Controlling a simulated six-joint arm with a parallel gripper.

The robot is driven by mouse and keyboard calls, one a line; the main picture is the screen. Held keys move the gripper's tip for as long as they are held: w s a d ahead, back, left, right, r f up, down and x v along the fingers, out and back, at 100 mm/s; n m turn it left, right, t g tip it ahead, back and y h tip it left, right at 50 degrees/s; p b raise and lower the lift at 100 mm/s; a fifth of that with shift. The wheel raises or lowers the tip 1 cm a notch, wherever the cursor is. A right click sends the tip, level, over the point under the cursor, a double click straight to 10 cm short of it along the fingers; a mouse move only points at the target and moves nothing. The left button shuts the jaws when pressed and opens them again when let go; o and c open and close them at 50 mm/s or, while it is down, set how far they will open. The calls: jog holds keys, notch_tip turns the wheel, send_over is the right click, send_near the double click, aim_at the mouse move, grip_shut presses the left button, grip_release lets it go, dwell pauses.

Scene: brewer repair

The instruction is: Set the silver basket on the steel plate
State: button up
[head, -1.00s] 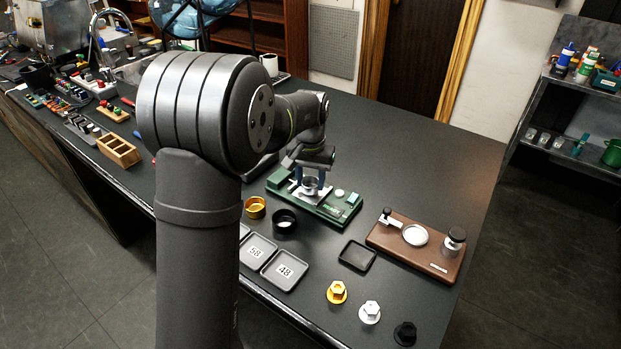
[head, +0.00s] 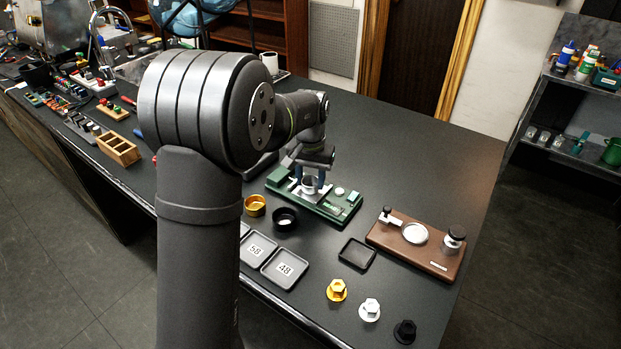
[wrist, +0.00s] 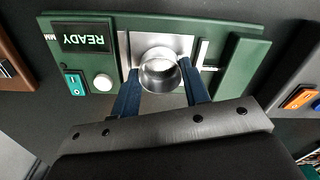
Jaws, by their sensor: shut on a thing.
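The silver basket (head: 309,184) is a short, open metal ring at the green device (head: 335,212). In the wrist view the basket (wrist: 159,74) is over the steel plate (wrist: 181,44) of that device. My gripper (head: 309,180) is shut on the basket, with a blue finger on each side of it; the wrist view shows the same gripper (wrist: 161,88). The basket looks upright. I cannot tell whether its bottom touches the plate.
The device's display (wrist: 87,38) reads READY. A gold ring (head: 255,206) and a black ring (head: 285,220) stand in front of the device. A brown board (head: 420,246) with a white disc lies to the right. A black tray (head: 357,253) sits between, and numbered trays (head: 285,269) lie nearer.

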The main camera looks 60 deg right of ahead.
jog(key=shift+f, duration=0.2)
dwell(0.6)
jog(key=o, duration=1.1)
jog(key=shift+c, duration=1.3)
jog(key=shift+o, duration=0.5)
jog(key=shift+d+r, duration=0.1)
jog(key=shift+r, duration=0.4)
jog(key=shift+o, duration=1)
jog(key=shift+s+r, duration=0.15)
jog(key=shift+r, duration=2.85)
jog(key=shift+f, duration=3.55)
